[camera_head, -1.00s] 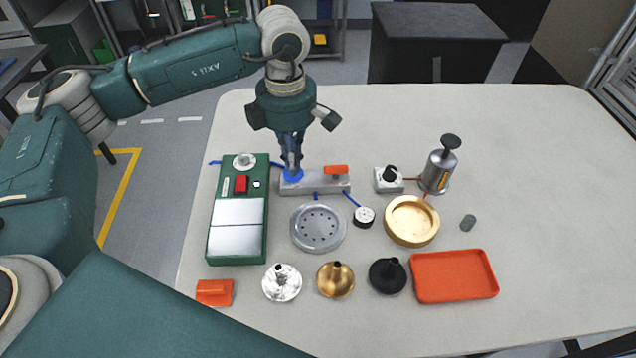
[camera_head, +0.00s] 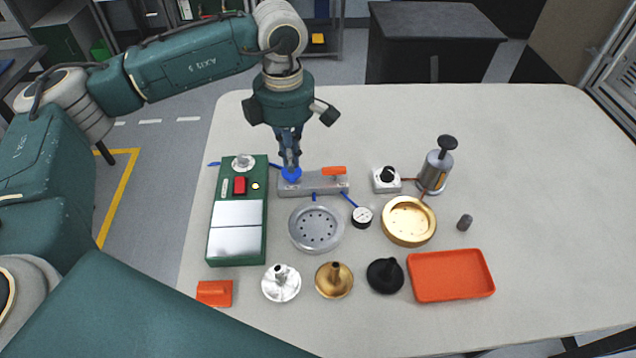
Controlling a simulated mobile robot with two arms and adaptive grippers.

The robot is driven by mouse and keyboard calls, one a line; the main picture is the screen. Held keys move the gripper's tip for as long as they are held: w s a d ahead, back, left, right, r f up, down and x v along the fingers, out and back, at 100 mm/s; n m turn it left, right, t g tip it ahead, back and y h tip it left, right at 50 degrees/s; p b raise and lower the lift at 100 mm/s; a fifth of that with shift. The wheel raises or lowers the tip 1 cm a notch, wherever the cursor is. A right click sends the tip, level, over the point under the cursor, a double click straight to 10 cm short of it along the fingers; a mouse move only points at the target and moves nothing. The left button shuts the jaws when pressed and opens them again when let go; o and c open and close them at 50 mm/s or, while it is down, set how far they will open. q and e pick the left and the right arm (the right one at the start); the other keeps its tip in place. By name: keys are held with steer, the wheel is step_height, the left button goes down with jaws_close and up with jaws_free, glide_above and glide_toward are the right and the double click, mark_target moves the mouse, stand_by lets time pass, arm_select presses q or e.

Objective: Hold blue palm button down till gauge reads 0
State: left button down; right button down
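The blue palm button (camera_head: 291,175) sits at the left end of a grey metal block with an orange lever (camera_head: 334,171) on its right. My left gripper (camera_head: 291,166) points straight down onto the button, its fingers together and their tips at its top. The fingers cover part of the button, and I cannot tell how far down it is. The small round gauge (camera_head: 362,217) has a white face and dark rim, joined to the block by a blue hose. Its reading is too small to make out. My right gripper is not in view.
A green box (camera_head: 214,231) with a red switch stands left of the block. A perforated grey disc (camera_head: 316,228), gold ring (camera_head: 408,221), plunger cylinder (camera_head: 436,172), several funnel-shaped parts and an orange tray (camera_head: 450,276) lie around. The table's right side is clear.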

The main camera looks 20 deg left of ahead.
arm_select(q)
steer(key=shift+r+p, duration=0.95)
steer(key=shift+r, duration=1.1)
